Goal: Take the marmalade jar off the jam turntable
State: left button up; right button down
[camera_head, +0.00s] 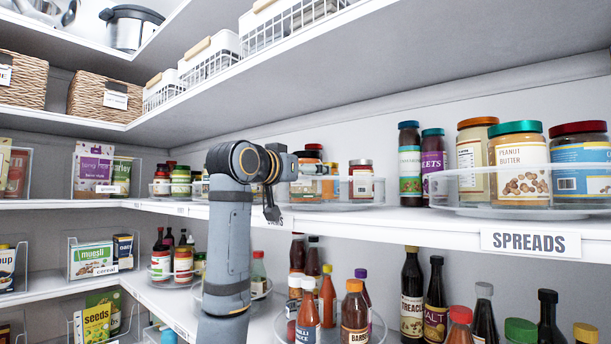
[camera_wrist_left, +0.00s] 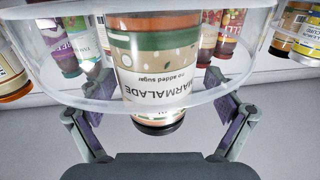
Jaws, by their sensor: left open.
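The marmalade jar (camera_wrist_left: 155,62) fills the middle of the left wrist view, its label reading upside down there. It stands on the clear-rimmed jam turntable (camera_wrist_left: 88,97), and part of it shows through the rim. My left gripper (camera_wrist_left: 160,100) is open, with one finger on either side of the jar and the jar between them; I see no clear contact. In the head view my left gripper (camera_head: 298,170) is at the jam turntable (camera_head: 345,206) and covers part of its jars. I cannot tell which jar there is the marmalade. My right gripper is not in view.
Neighbouring jars (camera_wrist_left: 228,32) stand close on the turntable. To the right is the spreads turntable (camera_head: 478,211) with peanut butter and other jars. Bottles (camera_head: 354,318) crowd the shelf below. The upper shelf (camera_head: 400,75) overhangs.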

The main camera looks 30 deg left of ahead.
pick_arm(q)
jog(key=shift+s, duration=0.1)
jog(key=shift+c, duration=1.1)
jog(key=c, duration=1.4)
jog(key=shift+r, duration=0.1)
jog(key=shift+c, duration=0.8)
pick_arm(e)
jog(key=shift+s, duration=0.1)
pick_arm(q)
jog(key=shift+r, duration=0.1)
